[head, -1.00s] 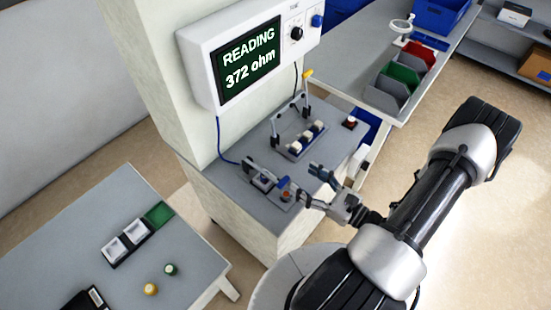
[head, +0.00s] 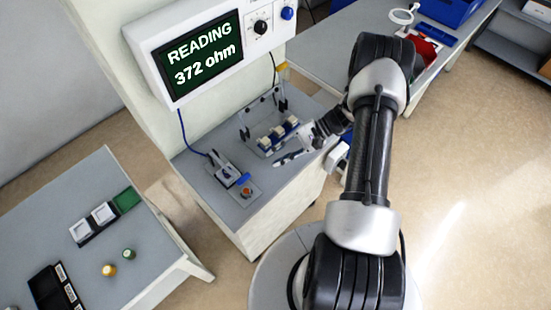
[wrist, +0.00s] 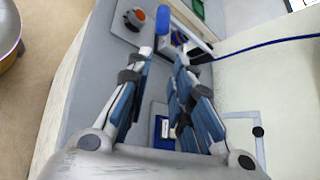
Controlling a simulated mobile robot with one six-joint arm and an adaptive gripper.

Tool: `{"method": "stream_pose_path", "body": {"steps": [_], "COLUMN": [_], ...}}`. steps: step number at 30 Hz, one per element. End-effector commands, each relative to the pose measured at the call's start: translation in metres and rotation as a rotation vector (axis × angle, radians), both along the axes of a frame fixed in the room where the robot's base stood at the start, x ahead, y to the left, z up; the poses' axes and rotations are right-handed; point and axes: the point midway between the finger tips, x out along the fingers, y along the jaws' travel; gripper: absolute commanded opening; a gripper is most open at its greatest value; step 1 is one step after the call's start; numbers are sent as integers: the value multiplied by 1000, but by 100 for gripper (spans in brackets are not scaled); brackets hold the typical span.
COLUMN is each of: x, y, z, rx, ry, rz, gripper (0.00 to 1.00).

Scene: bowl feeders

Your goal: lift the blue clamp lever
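The blue clamp lever (head: 243,179) lies low on a small metal fixture (head: 226,172) near the front of the grey bench top. In the wrist view its rounded blue end (wrist: 178,38) shows just beyond my fingertips. My gripper (head: 287,158) is over the bench, to the right of the lever and apart from it in the head view. In the wrist view my gripper (wrist: 162,58) has its fingers apart with nothing between them.
An orange button (head: 246,191) on a plate is close beside the lever. A blue holder with white blocks (head: 278,133) stands behind, under an upright clamp frame. A display box (head: 205,50) reading 372 ohm overhangs the bench. A blue cable (head: 184,137) runs down from it.

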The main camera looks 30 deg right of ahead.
Motion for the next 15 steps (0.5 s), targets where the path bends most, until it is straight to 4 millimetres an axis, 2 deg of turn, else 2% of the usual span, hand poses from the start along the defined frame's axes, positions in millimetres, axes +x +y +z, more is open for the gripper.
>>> {"method": "stream_pose_path", "body": {"steps": [3, 8, 15], "x": [10, 12, 15], "y": [5, 20, 58], "z": [-3, -14, -37], "rx": [-48, -49, -47], "ry": [-23, -24, -23], "rz": [62, 67, 65], "gripper": [10, 0, 0]}}
